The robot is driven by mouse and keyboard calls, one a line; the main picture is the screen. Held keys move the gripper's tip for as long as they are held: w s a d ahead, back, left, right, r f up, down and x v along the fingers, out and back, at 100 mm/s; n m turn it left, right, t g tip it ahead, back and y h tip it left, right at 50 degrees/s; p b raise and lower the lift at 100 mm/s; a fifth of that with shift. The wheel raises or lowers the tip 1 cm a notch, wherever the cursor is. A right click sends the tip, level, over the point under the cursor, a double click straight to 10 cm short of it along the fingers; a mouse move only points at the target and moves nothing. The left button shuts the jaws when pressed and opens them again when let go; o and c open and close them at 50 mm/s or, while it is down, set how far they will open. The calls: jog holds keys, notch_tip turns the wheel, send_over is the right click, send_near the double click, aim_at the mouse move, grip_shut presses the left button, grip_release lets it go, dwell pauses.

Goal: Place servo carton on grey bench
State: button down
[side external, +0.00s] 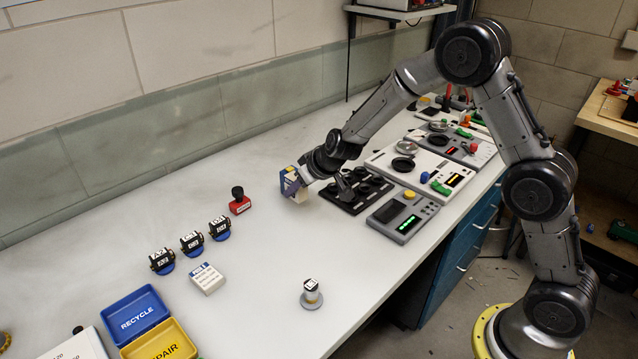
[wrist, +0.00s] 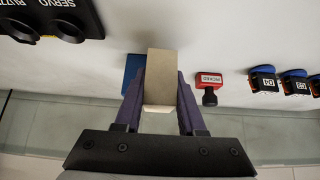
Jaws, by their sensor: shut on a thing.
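My gripper (side external: 300,178) is shut on the servo carton (side external: 293,187), a small box with white, blue and yellow faces in the side view. In the wrist view, the carton (wrist: 160,75) shows a plain tan face between the two purple fingers of my gripper (wrist: 160,95). The carton is low over the grey bench (side external: 262,250), left of the black tray. I cannot tell whether it touches the surface. A blue patch beside the carton in the wrist view is partly hidden.
A red stamp (side external: 239,202) stands close left of the carton. Several servos on blue bases (side external: 191,242), a white box (side external: 207,278) and a grey round stand (side external: 311,298) are farther left. A black tray (side external: 356,190) and panels lie right. Blue (side external: 135,312) and yellow bins stand front left.

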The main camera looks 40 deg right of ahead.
aim_at(294, 197)
jog(key=shift+w+a+f, duration=0.2)
jog(key=shift+w+a, duration=0.1)
jog(key=shift+w, duration=0.05)
jog(key=shift+f, duration=1.4)
jog(key=shift+f, duration=0.15)
jog(key=c, duration=0.5)
grip_release()
